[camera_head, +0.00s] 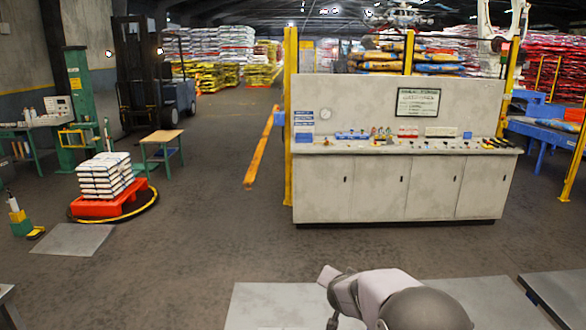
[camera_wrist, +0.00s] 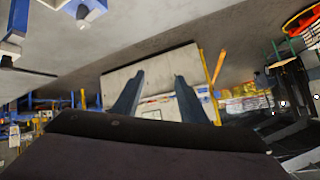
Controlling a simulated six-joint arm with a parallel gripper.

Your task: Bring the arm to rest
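My arm (camera_head: 385,298) shows at the bottom of the head view, low and right of the middle, in front of a pale floor plate. I cannot make out the gripper's fingers in that view. In the wrist view my gripper (camera_wrist: 159,76) has two dark fingers standing well apart. Nothing is visible between them except the distant control desk (camera_wrist: 150,70). The wrist view is strongly tilted, and a dark part of my own body fills its lower part.
The control desk (camera_head: 400,180) stands beyond my arm with clear floor between. A red pallet (camera_head: 110,203) of stacked white sacks (camera_head: 104,176) stands at left, near a small table (camera_head: 162,137). Pale plates (camera_head: 270,306) lie on the floor close by. A forklift (camera_head: 140,80) stands farther back.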

